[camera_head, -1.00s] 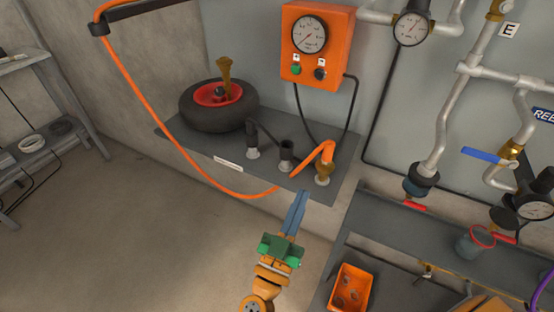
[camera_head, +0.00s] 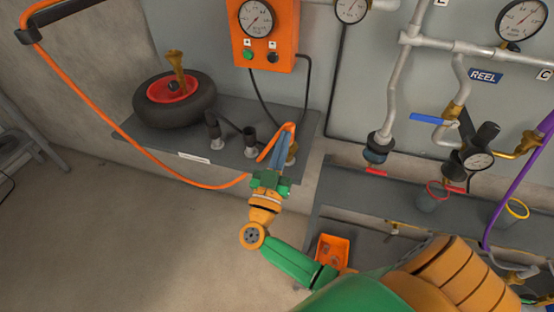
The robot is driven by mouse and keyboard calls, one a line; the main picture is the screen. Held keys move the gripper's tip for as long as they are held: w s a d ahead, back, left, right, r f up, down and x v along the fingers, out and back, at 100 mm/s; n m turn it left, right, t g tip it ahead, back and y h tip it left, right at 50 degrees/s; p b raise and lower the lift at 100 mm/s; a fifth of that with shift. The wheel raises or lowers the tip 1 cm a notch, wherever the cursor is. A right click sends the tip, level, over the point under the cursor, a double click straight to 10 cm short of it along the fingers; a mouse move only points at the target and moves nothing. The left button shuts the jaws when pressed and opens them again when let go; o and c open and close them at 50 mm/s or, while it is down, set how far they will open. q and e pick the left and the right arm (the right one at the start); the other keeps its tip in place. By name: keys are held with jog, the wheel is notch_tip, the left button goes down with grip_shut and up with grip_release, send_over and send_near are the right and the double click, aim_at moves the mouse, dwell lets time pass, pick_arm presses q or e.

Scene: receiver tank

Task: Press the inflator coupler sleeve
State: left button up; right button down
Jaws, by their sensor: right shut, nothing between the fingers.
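The orange hose (camera_head: 117,128) runs down from the wall bracket and loops up at the shelf's right end. A brass coupler (camera_head: 292,155) stands there at the hose end, upright and partly hidden behind my fingers. I cannot make out its sleeve clearly. My right gripper (camera_head: 284,139) is shut and empty. Its blue fingers point up the picture, just in front of the hose loop and coupler, overlapping them in view. I cannot tell whether they touch. My left gripper is not in view.
The grey shelf (camera_head: 240,165) also bears a wheel (camera_head: 200,103) with a brass piece on its red hub, and two dark fittings (camera_head: 214,130). An orange gauge box (camera_head: 264,50) hangs above. Pipes and valves crowd the right. An orange bin (camera_head: 333,251) sits below right.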

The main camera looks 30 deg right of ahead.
notch_tip(320, 180, down, 3)
jog(key=shift+a+f+b, duration=0.15)
jog(key=shift+b, duration=0.4)
jog(key=shift+f, duration=0.45)
